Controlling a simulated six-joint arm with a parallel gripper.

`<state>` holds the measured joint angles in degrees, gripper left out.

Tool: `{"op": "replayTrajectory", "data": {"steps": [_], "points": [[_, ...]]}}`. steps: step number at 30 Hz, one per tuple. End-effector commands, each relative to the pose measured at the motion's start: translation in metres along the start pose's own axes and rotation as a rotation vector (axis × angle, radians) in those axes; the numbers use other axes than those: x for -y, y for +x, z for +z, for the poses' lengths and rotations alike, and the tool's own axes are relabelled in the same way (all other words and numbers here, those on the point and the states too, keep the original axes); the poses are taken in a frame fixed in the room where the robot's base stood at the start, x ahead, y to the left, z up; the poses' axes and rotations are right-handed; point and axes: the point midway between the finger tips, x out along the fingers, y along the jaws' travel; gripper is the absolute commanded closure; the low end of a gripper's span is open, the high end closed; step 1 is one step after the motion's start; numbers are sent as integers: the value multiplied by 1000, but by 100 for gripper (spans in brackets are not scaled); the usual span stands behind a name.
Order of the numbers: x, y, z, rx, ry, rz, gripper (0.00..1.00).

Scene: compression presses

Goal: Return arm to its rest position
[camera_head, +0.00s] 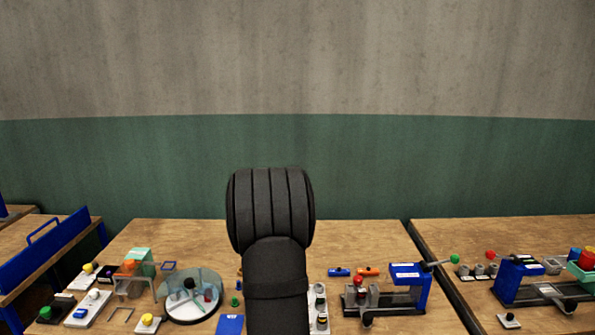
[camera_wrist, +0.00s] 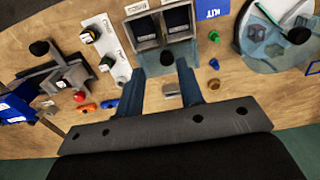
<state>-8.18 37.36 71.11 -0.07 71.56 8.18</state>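My gripper (camera_wrist: 168,85) shows in the wrist view with its two blue-grey fingers apart and nothing held between them. It hangs above the wooden table (camera_wrist: 240,100).
A blue press (camera_head: 408,275) with a green-knobbed lever stands right of my arm. A round glass-covered turntable (camera_head: 190,295) stands to the left. A second press (camera_head: 520,275) is on the right table. A metal two-bay box (camera_wrist: 160,35) is ahead of the fingers.

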Motion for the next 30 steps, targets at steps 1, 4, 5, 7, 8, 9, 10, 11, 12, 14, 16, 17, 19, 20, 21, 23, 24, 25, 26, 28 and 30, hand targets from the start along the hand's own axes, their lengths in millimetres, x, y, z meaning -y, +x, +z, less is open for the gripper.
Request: {"op": "replayTrajectory", "data": {"steps": [1, 4, 5, 7, 8, 9, 10, 11, 12, 14, 16, 17, 19, 20, 21, 23, 24, 25, 26, 28, 30], "points": [[0, -12, -1, -5, 0, -1, 66], [0, -31, -1, -4, 0, -1, 66], [0, -37, -1, -5, 0, -1, 66], [0, -37, 0, 3, 0, 0, 66], [0, -29, 1, 5, 0, 1, 66], [0, -20, 1, 6, 0, 1, 66], [0, -14, 1, 5, 0, 1, 66], [0, -8, 1, 4, 0, 1, 66], [0, 0, 1, 4, 0, 1, 66], [0, 13, 1, 5, 0, 1, 66], [0, 26, 1, 4, 0, 1, 66], [0, 33, 1, 3, 0, 0, 66], [0, 47, 0, 4, 0, 1, 66], [0, 53, 0, 3, 0, 0, 66], [0, 61, 0, 3, 0, 0, 66], [0, 73, 1, 5, 0, 1, 66], [0, 81, 1, 3, 0, 0, 66], [0, 87, 1, 4, 0, 1, 66], [0, 93, 0, 3, 0, 0, 66], [0, 107, 1, 3, 0, 0, 66], [0, 122, 1, 4, 0, 1, 66]]}}
